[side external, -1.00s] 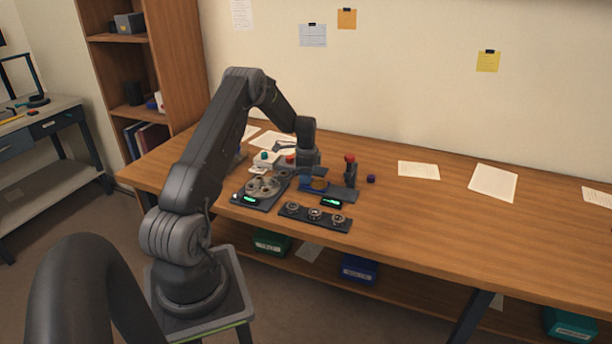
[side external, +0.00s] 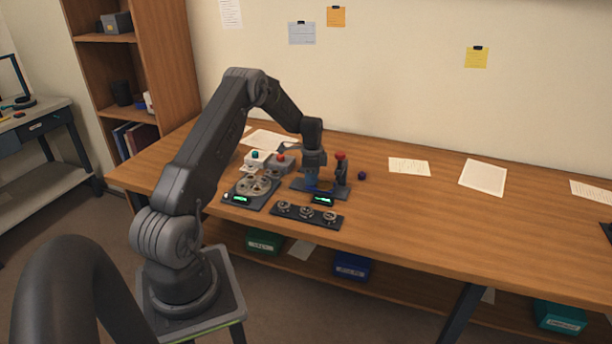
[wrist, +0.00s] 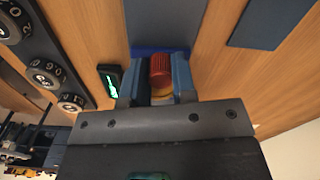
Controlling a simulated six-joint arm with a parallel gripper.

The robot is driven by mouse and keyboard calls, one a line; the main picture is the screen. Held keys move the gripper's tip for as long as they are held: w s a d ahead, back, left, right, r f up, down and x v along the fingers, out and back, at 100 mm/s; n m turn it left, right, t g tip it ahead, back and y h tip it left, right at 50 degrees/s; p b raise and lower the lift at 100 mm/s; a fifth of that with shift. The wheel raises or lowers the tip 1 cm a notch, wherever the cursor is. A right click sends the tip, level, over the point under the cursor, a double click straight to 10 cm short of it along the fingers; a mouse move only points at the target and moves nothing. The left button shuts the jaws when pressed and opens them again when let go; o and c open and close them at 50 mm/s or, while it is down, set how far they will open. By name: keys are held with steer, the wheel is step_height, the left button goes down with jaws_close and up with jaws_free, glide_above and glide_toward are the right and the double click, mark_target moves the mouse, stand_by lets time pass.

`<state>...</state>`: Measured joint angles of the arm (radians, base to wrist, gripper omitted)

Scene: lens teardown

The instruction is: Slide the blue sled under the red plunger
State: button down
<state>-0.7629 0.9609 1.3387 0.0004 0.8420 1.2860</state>
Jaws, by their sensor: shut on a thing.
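The blue sled (side external: 311,184) sits low on the dark track left of the press, mostly hidden by my gripper in the side view. Its blue edge also shows in the wrist view (wrist: 150,51). My gripper (side external: 313,176) points down and is shut on the sled. The red plunger (side external: 340,156) tops the dark upright press just right of my gripper. In the wrist view a ribbed red cylinder (wrist: 160,68) shows between the blue parts at my fingers, with something orange below it. I cannot tell whether it is the plunger.
A small green-lit display (side external: 322,199) stands in front of the track. A dark tray (side external: 318,220) with three round dials lies nearer the front. A round grey fixture (side external: 257,186) and a button box (side external: 256,159) are to the left. The table's right side is mostly clear.

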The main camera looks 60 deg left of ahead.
steer(key=c, duration=0.9)
jaws_free()
step_height(320, 180, up, 14)
steer(key=shift+f, duration=0.1)
